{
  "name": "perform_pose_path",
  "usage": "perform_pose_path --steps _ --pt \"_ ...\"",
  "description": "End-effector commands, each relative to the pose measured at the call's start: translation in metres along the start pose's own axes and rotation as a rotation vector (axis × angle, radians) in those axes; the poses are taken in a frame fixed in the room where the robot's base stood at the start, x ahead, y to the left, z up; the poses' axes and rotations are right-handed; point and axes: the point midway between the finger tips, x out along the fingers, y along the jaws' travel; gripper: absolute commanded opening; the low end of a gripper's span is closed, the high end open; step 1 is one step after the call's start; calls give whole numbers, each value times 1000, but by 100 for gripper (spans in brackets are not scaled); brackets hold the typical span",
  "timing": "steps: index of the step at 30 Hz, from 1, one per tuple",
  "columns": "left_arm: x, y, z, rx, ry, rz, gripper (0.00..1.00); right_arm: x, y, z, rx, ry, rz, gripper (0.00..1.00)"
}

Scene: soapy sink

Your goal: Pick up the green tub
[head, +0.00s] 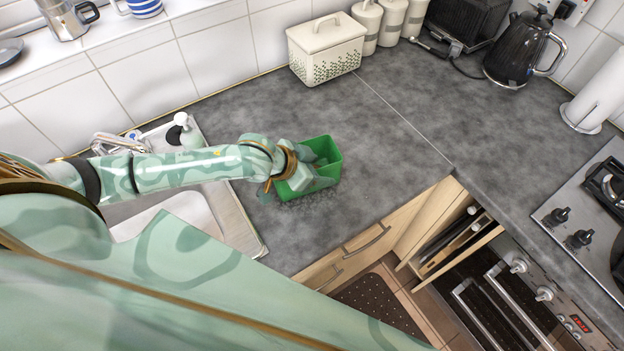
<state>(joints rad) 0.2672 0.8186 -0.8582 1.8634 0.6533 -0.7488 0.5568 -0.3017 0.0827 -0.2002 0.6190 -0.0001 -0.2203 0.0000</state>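The green tub (325,150) is an open rectangular box on the grey worktop, just right of the sink. My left gripper (300,178) is at the tub, over its left and near side, and covers part of it. The fingers are small and partly hidden against the tub, so I cannot tell whether they grip its wall. My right gripper does not show.
The sink (250,232) lies under my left arm, with a tap (118,143) and a soap bottle (188,132) behind it. A cream bread bin (325,48), canisters (390,20) and a black kettle (520,48) stand along the wall. The worktop right of the tub is clear.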

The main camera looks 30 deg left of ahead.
Motion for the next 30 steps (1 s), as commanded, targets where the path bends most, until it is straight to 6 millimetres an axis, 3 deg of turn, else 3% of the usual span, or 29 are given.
perform_pose_path --steps 1,6,20,26,30 --pt "0 0 0 0 0 0 44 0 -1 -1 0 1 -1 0" --pt "0 0 0 0 0 0 0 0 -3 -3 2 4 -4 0" --pt "-3 0 -3 0 1 0 0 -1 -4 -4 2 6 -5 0" --pt "-21 0 -22 0 4 0 0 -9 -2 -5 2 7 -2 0" --pt "-50 14 -31 0 2 3 0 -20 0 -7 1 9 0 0"
